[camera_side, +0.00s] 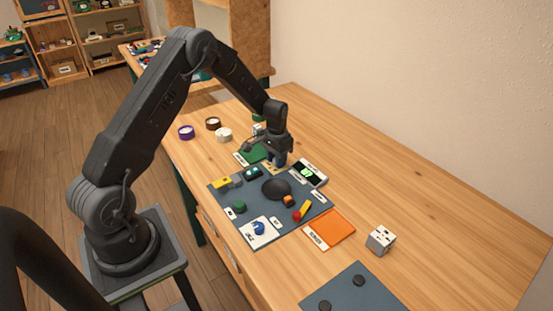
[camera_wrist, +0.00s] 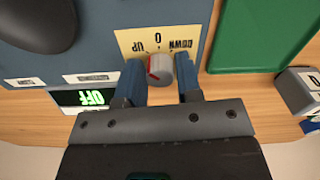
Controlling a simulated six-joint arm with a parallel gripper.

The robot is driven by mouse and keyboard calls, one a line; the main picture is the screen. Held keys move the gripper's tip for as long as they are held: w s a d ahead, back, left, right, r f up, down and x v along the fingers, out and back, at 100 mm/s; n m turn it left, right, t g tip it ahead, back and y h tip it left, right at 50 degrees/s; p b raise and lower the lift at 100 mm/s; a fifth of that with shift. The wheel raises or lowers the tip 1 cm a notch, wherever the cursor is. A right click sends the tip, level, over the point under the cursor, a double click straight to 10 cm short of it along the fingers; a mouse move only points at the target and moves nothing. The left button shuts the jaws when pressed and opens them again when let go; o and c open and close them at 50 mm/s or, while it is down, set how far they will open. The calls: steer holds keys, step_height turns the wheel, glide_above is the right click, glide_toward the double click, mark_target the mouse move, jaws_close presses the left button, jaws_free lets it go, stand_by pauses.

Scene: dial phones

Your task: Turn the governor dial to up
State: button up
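The governor dial (camera_wrist: 160,69) is a short grey knob with a red mark on a cream plate (camera_wrist: 127,40) lettered UP, 0 and DOWN. The lettering is upside down in the wrist view, with UP at left and DOWN at right. The red mark is on the knob's left part; its exact setting is hard to read. My gripper (camera_wrist: 160,84) has its two blue fingers apart, one on each side of the knob. I cannot tell whether they touch it. In the side view my gripper (camera_side: 279,160) is low over the panel's far edge and hides the dial.
The blue-grey panel (camera_side: 222,205) bears a dark dome (camera_side: 276,189), a yellow lever (camera_side: 305,208) and other controls. A green tray (camera_wrist: 264,35) is close by. A grey cube (camera_side: 381,239) stands on the table.

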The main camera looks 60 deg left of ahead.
steer(key=o, duration=0.3)
steer(key=shift+o, duration=0.2)
step_height(320, 180, up, 14)
stand_by(0.4)
steer(key=shift+f, duration=0.1)
